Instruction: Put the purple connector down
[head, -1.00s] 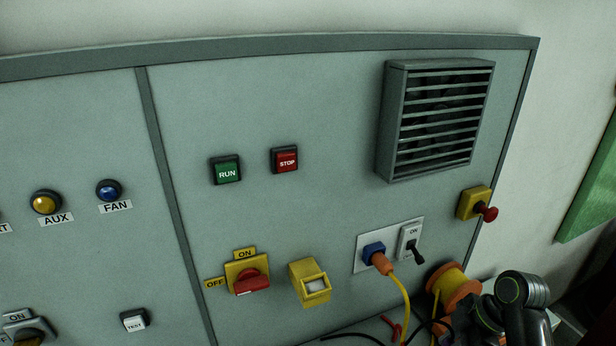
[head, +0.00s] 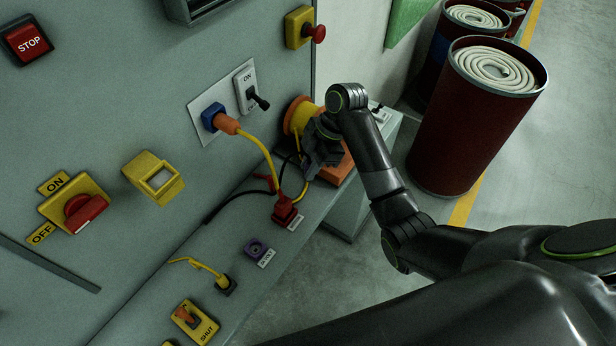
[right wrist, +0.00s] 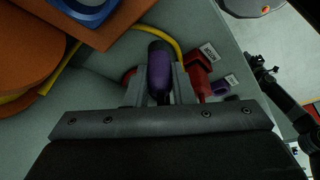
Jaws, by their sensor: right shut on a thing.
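My right gripper (head: 318,150) is over the far end of the ledge, beside the yellow and orange reel. In the right wrist view its fingers (right wrist: 160,84) are shut on the purple connector (right wrist: 159,72), which has a dark end. In the head view the gripper hides the connector. A purple socket (head: 257,250) with a label sits on the ledge, apart from the gripper; it also shows in the right wrist view (right wrist: 219,89). A dark jointed arm at the right of the wrist view may be my left one; its jaws are too small to read.
A red socket (head: 285,211) with a yellow cable stands between gripper and purple socket. An orange plug (head: 227,124) sits in the blue wall socket (head: 212,115). The reel (head: 299,115) is behind the gripper. A yellow-corded plug (head: 226,284) and a shut-off switch (head: 194,322) are nearer.

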